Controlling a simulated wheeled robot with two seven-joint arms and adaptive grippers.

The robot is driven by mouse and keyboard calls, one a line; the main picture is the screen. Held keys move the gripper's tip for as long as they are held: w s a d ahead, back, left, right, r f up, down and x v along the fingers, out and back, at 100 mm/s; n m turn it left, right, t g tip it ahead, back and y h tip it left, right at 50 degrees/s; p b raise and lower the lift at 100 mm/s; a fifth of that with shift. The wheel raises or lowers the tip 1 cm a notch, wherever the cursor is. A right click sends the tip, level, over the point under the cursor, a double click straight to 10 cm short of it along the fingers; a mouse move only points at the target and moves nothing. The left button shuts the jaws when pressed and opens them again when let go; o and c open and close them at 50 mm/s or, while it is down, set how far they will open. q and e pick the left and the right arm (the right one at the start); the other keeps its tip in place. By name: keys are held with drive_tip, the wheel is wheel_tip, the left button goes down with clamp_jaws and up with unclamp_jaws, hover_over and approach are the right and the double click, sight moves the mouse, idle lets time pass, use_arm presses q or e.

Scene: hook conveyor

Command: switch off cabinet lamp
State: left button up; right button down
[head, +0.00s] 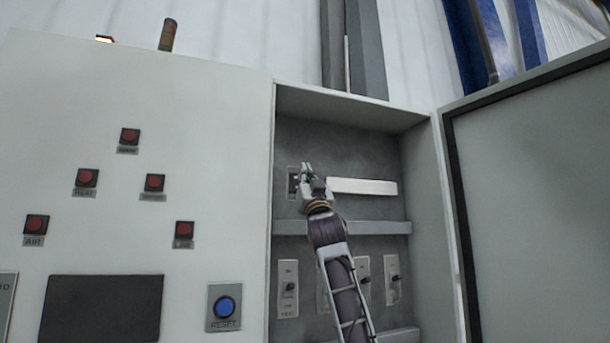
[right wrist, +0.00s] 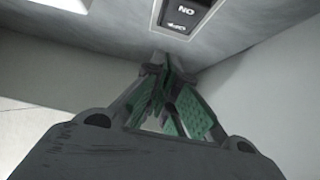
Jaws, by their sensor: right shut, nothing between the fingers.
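The open cabinet holds a pale horizontal bar lamp (head: 362,187) on its upper back wall. A small dark switch (head: 292,184) sits left of the lamp. In the right wrist view a switch plate (right wrist: 185,14) with upside-down ON/OFF lettering shows at the top edge, partly cut off. My right gripper (head: 306,168) is inside the upper compartment, in front of the wall between switch and lamp, partly covering the switch's right side. Its green-padded fingers are shut and empty in the right wrist view (right wrist: 163,68). Contact with the switch cannot be told. My left gripper is out of view.
A shelf (head: 385,228) crosses below the lamp, with several breaker switches (head: 288,290) under it. The cabinet door (head: 535,200) stands open at right. The left panel has several red buttons (head: 130,137), a dark screen (head: 100,308) and a blue reset button (head: 224,307).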

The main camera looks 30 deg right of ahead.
use_arm(q)
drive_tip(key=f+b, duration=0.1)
drive_tip(key=b, duration=0.1)
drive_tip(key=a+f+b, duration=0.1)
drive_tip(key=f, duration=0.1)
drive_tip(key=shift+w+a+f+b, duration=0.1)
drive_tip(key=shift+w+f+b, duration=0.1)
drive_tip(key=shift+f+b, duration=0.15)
use_arm(e)
drive_tip(key=s+a+f, duration=0.2)
drive_tip(key=s+f, duration=0.3)
drive_tip(key=s, duration=0.3)
drive_tip(key=shift+s+f, duration=0.25)
drive_tip(key=shift+f, duration=0.1)
drive_tip(key=shift+h, duration=0.3)
